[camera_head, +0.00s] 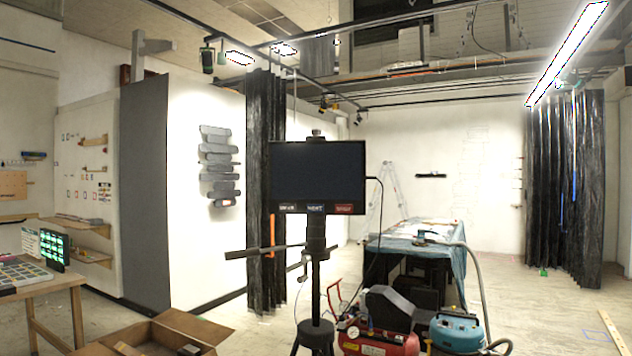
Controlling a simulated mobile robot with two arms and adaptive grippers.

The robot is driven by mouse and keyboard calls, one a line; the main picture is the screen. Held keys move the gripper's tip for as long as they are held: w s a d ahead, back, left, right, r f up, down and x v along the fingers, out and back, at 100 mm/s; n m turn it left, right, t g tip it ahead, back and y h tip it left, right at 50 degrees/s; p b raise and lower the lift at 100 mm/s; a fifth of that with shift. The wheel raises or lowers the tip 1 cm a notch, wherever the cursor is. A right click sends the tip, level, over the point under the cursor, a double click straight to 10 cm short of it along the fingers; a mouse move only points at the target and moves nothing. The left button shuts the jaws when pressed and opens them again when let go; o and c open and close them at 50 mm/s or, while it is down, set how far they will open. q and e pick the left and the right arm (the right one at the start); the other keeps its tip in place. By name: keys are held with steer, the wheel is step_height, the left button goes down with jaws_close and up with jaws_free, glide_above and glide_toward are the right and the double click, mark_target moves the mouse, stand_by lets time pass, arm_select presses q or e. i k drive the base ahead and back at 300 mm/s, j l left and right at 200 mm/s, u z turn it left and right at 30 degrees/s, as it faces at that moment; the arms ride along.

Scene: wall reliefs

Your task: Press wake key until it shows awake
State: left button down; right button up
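A dark, blank screen (318,171) stands upright on a black stand (316,270) in the middle of the head view. Along its lower edge sit three small labelled keys. The left key (287,208) is dark with pale lettering that may read wake, too small to be sure. The middle key (316,208) is bluish and seems to read next. The right key (344,208) is red, its label blurred. No lit text shows on the screen. Neither of my grippers is in view.
A red compressor (378,342) and a blue machine (457,331) with a hose stand on the floor at the right of the stand. A cardboard box (150,334) and a wooden table (42,283) are at the left. A cloth-covered table (415,243) stands behind. Floor at the right is mostly clear.

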mark_target(282, 207)
steer(key=i+l+z, duration=0.15)
steer(key=i+l, duration=0.35)
steer(key=i+l+z, duration=0.1)
steer(key=i+l, duration=0.3)
steer(key=i, duration=0.3)
